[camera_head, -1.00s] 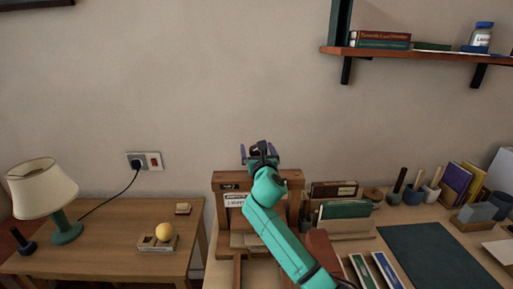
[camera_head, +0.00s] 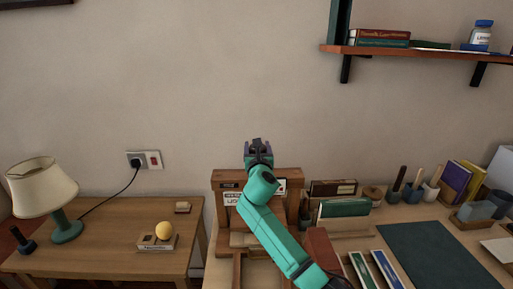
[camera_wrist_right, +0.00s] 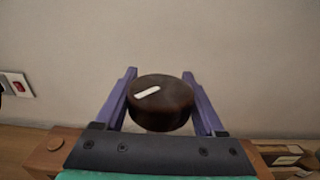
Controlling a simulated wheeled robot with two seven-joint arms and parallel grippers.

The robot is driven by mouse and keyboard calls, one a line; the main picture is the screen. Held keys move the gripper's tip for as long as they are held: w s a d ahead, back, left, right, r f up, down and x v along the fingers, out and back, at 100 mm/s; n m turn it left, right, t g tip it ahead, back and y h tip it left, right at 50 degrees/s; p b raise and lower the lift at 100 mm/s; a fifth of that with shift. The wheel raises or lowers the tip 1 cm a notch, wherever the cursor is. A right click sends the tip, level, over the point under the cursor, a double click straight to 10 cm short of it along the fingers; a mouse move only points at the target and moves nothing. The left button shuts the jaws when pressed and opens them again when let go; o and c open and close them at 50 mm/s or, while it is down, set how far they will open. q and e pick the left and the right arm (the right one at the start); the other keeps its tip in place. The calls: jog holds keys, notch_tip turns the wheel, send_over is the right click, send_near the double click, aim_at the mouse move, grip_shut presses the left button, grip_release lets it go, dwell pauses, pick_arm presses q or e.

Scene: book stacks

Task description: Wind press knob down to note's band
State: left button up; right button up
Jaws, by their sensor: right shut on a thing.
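The wooden press (camera_head: 228,176) stands at the front left of the desk, with its top beam behind my right arm. A pale note with dark print (camera_head: 233,198) is on its front, partly covered by my arm; its band is too small to make out. The dark round press knob (camera_wrist_right: 162,110) with a white mark on top shows in the right wrist view, above the beam. My right gripper (camera_head: 259,147) is above the beam and shut on the knob, with one purple finger on each side. My left gripper is out of view.
Books (camera_head: 343,209) and several pots with tools stand right of the press, beside a dark green mat (camera_head: 435,256). A side table on the left holds a lamp (camera_head: 41,188) and a yellow ball (camera_head: 163,230). A shelf (camera_head: 425,50) hangs above right.

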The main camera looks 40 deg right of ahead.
jog(key=m+g+h, duration=0.3)
jog(key=shift+s+d+r+g+h+p, duration=0.15)
jog(key=shift+s+d+g+h+p, duration=0.1)
jog(key=shift+d+g+h+p, duration=0.1)
jog(key=m+g+h, duration=0.2)
jog(key=g, duration=0.1)
jog(key=shift+s+d+m+p, duration=0.1)
jog(key=shift+s+m+p, duration=0.2)
jog(key=shift+m, duration=0.1)
jog(key=m+g, duration=0.1)
jog(key=g+h, duration=0.1)
jog(key=g, duration=0.1)
jog(key=shift+s+d+m, duration=0.1)
jog(key=shift+s+m, duration=0.1)
jog(key=shift+m, duration=0.2)
jog(key=shift+s+m+g+b, duration=0.2)
jog(key=shift+m+g+b, duration=0.45)
jog(key=shift+g, duration=0.4)
jog(key=shift+s+m+g+h+b, duration=0.25)
jog(key=shift+m+g+b, duration=0.1)
jog(key=shift+m+g, duration=0.55)
jog(key=shift+g, duration=0.4)
jog(key=shift+r, duration=0.15)
